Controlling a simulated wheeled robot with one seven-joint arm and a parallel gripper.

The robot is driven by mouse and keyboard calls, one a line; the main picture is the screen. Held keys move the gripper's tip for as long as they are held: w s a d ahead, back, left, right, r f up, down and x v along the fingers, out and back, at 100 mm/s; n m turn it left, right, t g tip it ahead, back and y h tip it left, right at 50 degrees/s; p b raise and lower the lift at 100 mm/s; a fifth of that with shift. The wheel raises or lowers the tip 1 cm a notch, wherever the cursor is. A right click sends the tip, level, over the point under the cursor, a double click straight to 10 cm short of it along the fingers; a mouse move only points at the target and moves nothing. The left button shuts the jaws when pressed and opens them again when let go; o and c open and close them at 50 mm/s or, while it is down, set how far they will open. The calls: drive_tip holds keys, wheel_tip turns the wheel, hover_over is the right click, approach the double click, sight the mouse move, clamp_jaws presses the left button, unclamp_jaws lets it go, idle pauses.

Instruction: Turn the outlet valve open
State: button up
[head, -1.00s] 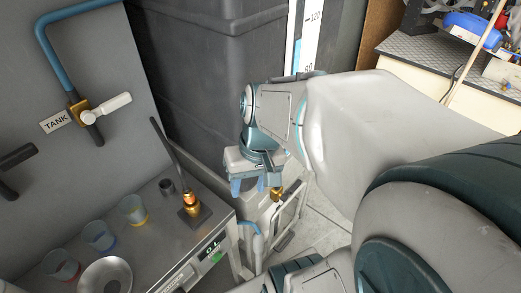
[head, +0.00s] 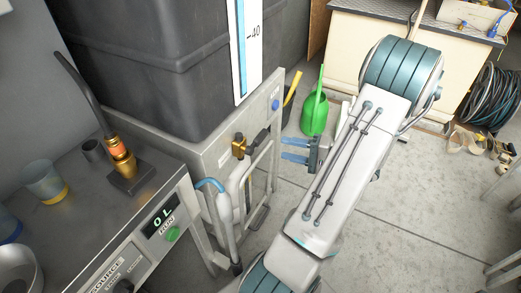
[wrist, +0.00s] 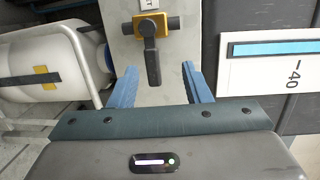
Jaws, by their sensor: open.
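The outlet valve (head: 239,147) has a brass body and a black lever handle (head: 261,138), on the grey stand under the dark tank. In the wrist view the valve's brass body (wrist: 151,26) is at the top centre, and its black lever (wrist: 152,62) points down toward my gripper. My gripper (head: 284,149) is open, with two blue fingers pointing at the valve. In the head view a small gap shows between fingertips and lever. In the wrist view the fingers (wrist: 158,80) stand either side of the lever's end; I see no contact.
A metal bench (head: 95,215) with a "0 L" display and cups is at left. A green watering can (head: 314,115) is behind my gripper. The floor (head: 400,215) at right is clear.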

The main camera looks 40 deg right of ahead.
sight(263, 139)
drive_tip(key=s+d+f+m+t+h, duration=0.1)
drive_tip(key=d+f+t+h, duration=0.1)
drive_tip(key=d+f, duration=0.1)
drive_tip(key=b+x, duration=0.1)
drive_tip(key=x, duration=0.3)
drive_tip(key=b+x, duration=0.1)
drive_tip(key=x, duration=0.8)
drive_tip(key=shift+a+r+b, duration=0.2)
drive_tip(key=shift+r+b, duration=0.05)
drive_tip(key=shift+b, duration=0.15)
drive_tip(key=shift+c, duration=0.3)
clamp_jaws()
